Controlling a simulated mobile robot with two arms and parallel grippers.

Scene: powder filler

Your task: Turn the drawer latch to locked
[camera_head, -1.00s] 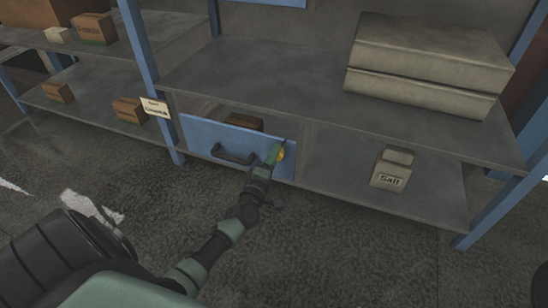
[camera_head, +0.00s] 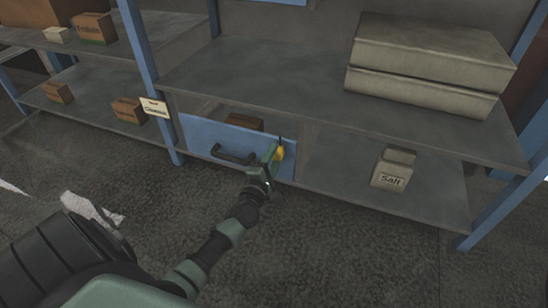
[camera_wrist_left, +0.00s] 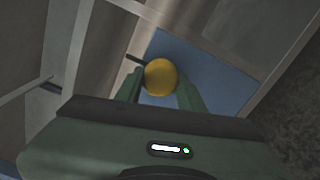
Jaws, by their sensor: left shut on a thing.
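The blue drawer (camera_head: 200,137) sits in the lower shelf and has a dark handle (camera_head: 233,156). The yellow latch knob (camera_head: 280,153) is on the right part of its front, with a thin dark pointer standing up from it. My left gripper (camera_head: 274,153) is at the knob. In the left wrist view the yellow knob (camera_wrist_left: 161,77) is between the two green fingers (camera_wrist_left: 160,90), which are shut on it. The blue drawer front (camera_wrist_left: 210,72) shows behind it. My right gripper is not in view.
A salt box (camera_head: 391,169) stands on the shelf right of the drawer. Two large pale slabs (camera_head: 430,62) lie on the shelf above. Brown boxes (camera_head: 128,110) stand on the left shelves.

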